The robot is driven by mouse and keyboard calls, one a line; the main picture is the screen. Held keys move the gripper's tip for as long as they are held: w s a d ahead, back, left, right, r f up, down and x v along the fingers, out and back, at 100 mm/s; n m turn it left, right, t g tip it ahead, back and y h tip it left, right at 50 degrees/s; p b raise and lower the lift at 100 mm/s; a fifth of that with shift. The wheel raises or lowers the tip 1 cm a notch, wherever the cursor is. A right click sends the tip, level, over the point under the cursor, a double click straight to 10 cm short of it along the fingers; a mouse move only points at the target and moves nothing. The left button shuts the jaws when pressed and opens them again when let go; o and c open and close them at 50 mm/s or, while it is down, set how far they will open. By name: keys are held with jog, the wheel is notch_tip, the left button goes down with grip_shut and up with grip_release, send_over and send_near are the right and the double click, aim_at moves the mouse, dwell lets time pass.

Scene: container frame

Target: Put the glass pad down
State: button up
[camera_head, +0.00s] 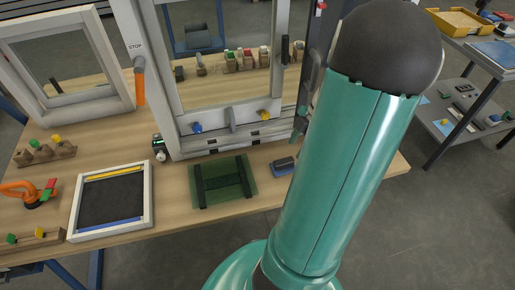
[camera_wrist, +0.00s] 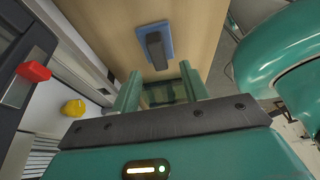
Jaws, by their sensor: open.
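A blue pad with a dark raised handle (camera_head: 284,166), which looks like the glass pad, lies flat on the wooden table, right of a green translucent sheet. In the wrist view the blue pad (camera_wrist: 167,32) rests on the wood beyond my fingertips, apart from them. My gripper (camera_wrist: 160,75) is open, its two teal fingers spread with nothing held between them. The green sheet with dark strips (camera_head: 222,166) lies near the table's front edge; part of a dark green surface shows between the fingers in the wrist view. My arm hides most of the gripper in the head view.
A white upright window frame (camera_head: 232,116) with blue and yellow knobs stands behind the pads. A yellow knob (camera_wrist: 74,108) and red handle (camera_wrist: 33,71) show close at the left in the wrist view. A white-rimmed black tray (camera_head: 76,207) lies left on the table.

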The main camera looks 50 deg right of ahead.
jog(key=w+a+r+m+h, duration=0.2)
jog(key=w+a+r+m, duration=0.15)
jog(key=a+r, duration=0.4)
jog(key=w+a+r+m+h, duration=0.2)
jog(key=w+a+r, duration=0.3)
jog(key=a, duration=0.5)
jog(key=s+a+r+m+t, duration=0.1)
jog(key=s+a+r+m, duration=0.1)
jog(key=a, duration=0.6)
jog(key=s+a+r+m+t, duration=0.2)
jog(key=a+r+m, duration=0.3)
jog(key=a, duration=0.3)
jog(key=shift+s+t, duration=0.25)
jog(key=shift+t, duration=0.05)
